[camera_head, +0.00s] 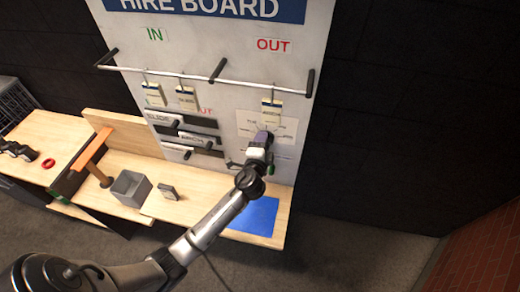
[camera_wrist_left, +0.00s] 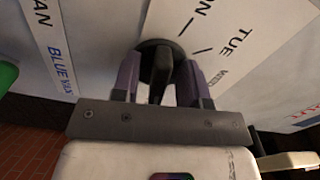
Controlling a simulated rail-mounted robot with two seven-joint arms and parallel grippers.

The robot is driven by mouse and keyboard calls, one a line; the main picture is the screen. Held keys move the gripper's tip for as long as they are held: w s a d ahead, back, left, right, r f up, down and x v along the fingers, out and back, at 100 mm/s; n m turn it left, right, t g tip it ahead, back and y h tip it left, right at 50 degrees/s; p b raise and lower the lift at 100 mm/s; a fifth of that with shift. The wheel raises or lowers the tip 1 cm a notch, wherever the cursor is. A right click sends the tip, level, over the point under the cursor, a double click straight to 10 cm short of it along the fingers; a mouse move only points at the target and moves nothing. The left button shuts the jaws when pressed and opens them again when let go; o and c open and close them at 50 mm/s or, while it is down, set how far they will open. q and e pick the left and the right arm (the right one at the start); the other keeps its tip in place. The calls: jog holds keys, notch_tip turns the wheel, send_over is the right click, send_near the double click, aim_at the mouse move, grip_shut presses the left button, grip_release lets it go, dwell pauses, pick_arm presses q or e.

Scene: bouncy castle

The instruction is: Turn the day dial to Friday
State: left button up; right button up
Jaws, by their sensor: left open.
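The day dial (camera_wrist_left: 157,50) is a round black knob with a raised grip bar, mounted on a white day card (camera_wrist_left: 215,35) with printed day names; MON, TUE and part of WED are readable. My left gripper (camera_wrist_left: 160,76) is open, its two purple fingers on either side of the grip bar. I cannot tell whether either finger touches it. In the head view my left gripper (camera_head: 260,140) is at the day card (camera_head: 284,128) on the board and hides the dial. Which day the dial points to is unclear. My right gripper is not in view.
The white hire board (camera_head: 225,50) has a rail (camera_head: 190,77) with hanging tags and black slots at left. Below, a wooden bench (camera_head: 205,196) holds a grey open box (camera_head: 131,188), a small dark block (camera_head: 168,192) and a blue mat (camera_head: 256,216).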

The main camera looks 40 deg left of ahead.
pick_arm(q)
jog(key=b+v, duration=0.2)
jog(key=v, duration=1.1)
jog(key=shift+s+d, duration=0.2)
jog(key=shift+s, duration=0.1)
jog(key=shift+f, duration=0.1)
